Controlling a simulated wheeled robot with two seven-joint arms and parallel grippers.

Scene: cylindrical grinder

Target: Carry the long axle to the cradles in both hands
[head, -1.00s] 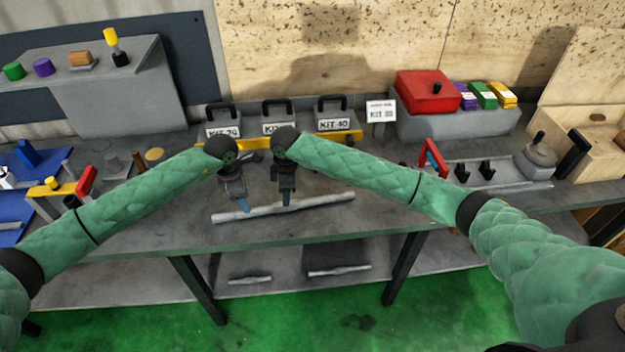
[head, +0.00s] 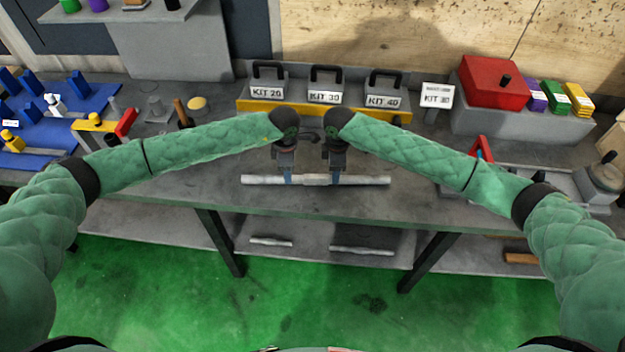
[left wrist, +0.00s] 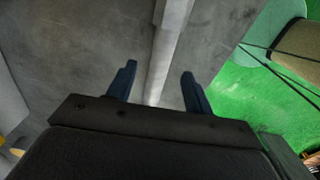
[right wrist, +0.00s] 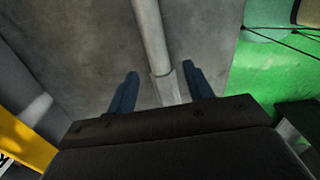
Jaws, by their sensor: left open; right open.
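The long axle (head: 315,180) is a grey stepped rod lying on the bench near its front edge, level across the middle of the head view. My left gripper (head: 287,179) and right gripper (head: 336,179) point down at it, side by side near its middle. Both are open. In the left wrist view the axle (left wrist: 168,45) runs between the spread blue fingers; in the right wrist view the axle (right wrist: 150,35) also runs between them, nearer the right finger. I cannot tell whether fingers touch it. The cradles are not clearly visible; my right arm covers part of the right bench.
Kit boxes (head: 325,86) stand behind a yellow bar (head: 255,107). A red box (head: 494,82) sits at the back right. A blue mat (head: 60,135) with fixtures lies left. Two shorter rods, including one (head: 362,251), lie on the lower shelf. Bench beside the axle is clear.

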